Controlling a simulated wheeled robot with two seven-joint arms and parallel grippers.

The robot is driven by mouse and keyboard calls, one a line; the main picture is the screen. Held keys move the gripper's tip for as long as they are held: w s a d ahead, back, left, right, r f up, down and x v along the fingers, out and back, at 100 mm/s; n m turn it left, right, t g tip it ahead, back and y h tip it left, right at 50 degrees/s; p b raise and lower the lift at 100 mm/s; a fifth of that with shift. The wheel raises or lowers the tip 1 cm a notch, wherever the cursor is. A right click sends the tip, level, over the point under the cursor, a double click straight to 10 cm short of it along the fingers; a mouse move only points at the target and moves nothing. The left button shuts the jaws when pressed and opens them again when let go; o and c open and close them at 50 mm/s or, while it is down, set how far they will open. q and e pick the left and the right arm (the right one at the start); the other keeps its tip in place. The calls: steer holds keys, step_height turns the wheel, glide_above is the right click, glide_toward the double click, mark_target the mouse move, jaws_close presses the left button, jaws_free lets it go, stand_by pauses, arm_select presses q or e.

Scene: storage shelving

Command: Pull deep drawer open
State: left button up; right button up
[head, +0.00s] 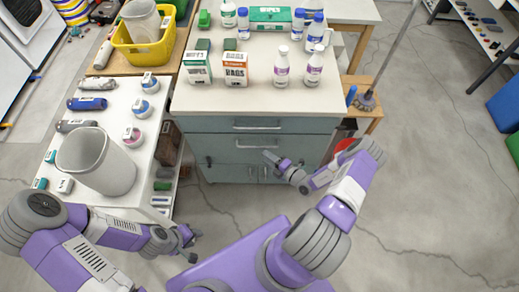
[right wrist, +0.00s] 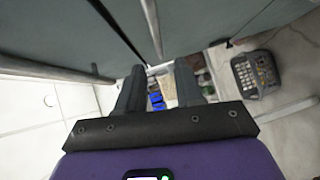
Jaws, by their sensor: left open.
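A grey-blue cabinet (head: 225,160) stands in the middle of the head view. Its upper drawer has a pale bar handle (head: 257,127). Below it is a deeper front, the deep drawer (head: 222,148), with its own bar handle (head: 259,146); both fronts look shut. My right gripper (head: 273,160) is in front of the cabinet, low and just right of that handle. In the right wrist view its fingers (right wrist: 158,85) are apart, and a pale bar (right wrist: 152,25) runs down near the fingertips; contact cannot be told. My left gripper (head: 192,243) is open and empty, low at left.
Boxes and bottles stand on the cabinet's worktop (head: 200,105). A white shelf unit (head: 113,110) with a grey bin (head: 96,162) is at left. A mop (head: 367,100) and wooden stool (head: 365,112) are at right. The floor (head: 420,190) right of the cabinet is clear.

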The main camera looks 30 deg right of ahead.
mark_target(259, 147)
steer(key=shift+m+t+h, duration=0.3)
steer(key=shift+m+h, duration=0.2)
steer(key=shift+m, duration=0.1)
steer(key=w, duration=0.2)
steer(key=w+f+b, duration=0.1)
steer(key=w, duration=0.4)
steer(key=shift+w+f, duration=0.15)
jaws_close()
